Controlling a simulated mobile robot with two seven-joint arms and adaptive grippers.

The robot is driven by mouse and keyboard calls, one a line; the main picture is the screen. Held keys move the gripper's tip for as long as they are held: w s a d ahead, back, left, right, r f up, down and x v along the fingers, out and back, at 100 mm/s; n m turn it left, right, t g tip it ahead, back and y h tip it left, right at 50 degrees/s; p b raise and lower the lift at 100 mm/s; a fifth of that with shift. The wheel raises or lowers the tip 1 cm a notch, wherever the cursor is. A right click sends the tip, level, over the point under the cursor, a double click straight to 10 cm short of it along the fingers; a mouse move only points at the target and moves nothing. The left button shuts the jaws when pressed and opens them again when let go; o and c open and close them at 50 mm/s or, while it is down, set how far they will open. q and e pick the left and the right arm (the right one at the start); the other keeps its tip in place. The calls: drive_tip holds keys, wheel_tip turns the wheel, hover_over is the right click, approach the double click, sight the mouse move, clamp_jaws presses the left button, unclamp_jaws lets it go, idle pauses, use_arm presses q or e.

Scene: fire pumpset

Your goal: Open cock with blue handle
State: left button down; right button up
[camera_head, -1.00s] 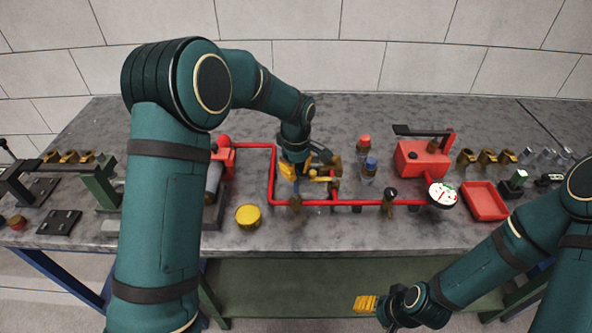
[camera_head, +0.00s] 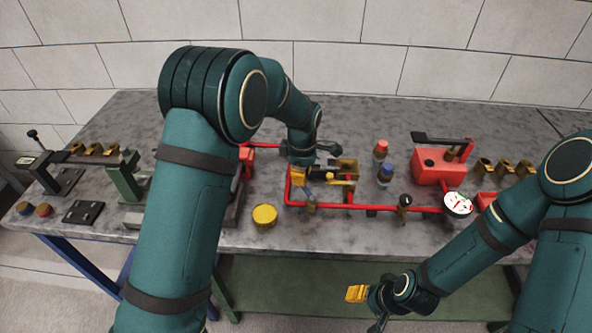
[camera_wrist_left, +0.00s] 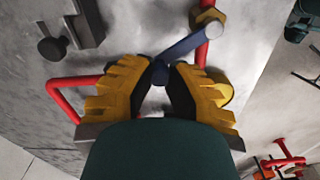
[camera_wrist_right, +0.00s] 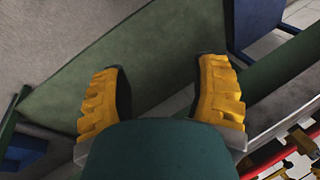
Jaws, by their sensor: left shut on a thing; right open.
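The blue handle (camera_wrist_left: 185,45) lies slanted in the left wrist view, and its lower end is between the yellow fingers of my left gripper (camera_wrist_left: 158,78). Its upper end reaches over the red pipe (camera_wrist_left: 201,52), beside a brass fitting (camera_wrist_left: 208,18). In the head view my left gripper (camera_head: 322,178) is at the red pipe loop (camera_head: 335,206), shut on the handle, which is mostly hidden there. My right gripper (camera_head: 357,293) is low in front of the table; the right wrist view shows it open and empty (camera_wrist_right: 160,85).
A yellow round cap (camera_head: 264,215) lies left of the pipe loop. Red-topped (camera_head: 381,150) and blue-topped (camera_head: 386,174) bottles, a red tank (camera_head: 440,166) and a white gauge (camera_head: 457,204) stand to the right. A brass valve (camera_head: 404,206) sits on the pipe.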

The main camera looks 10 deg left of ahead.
use_arm(q)
drive_tip(key=n, duration=0.1)
drive_tip(key=s+a+n+p, duration=0.1)
drive_tip(key=n, duration=0.1)
drive_tip(key=shift+s+r, duration=0.1)
drive_tip(key=shift+s, duration=0.05)
drive_tip(key=n+p, duration=0.1)
drive_tip(key=s+n+p, duration=0.1)
drive_tip(key=shift+s+a+n, duration=0.1)
drive_tip(key=shift+a+n, duration=0.2)
drive_tip(key=shift+a, duration=0.05)
drive_tip(key=n+p, duration=0.1)
drive_tip(key=s+n+p, duration=0.2)
drive_tip(key=n, duration=0.1)
drive_tip(key=shift+a+p, duration=0.25)
drive_tip(key=shift+p, duration=0.1)
drive_tip(key=shift+s+n+p, duration=0.6)
drive_tip(key=shift+n+p, duration=0.25)
drive_tip(key=shift+n, duration=0.25)
drive_tip(key=shift+d+f, duration=0.1)
drive_tip(key=shift+f, duration=0.1)
drive_tip(key=c, duration=0.8)
unclamp_jaws()
drive_tip(key=shift+c, duration=0.2)
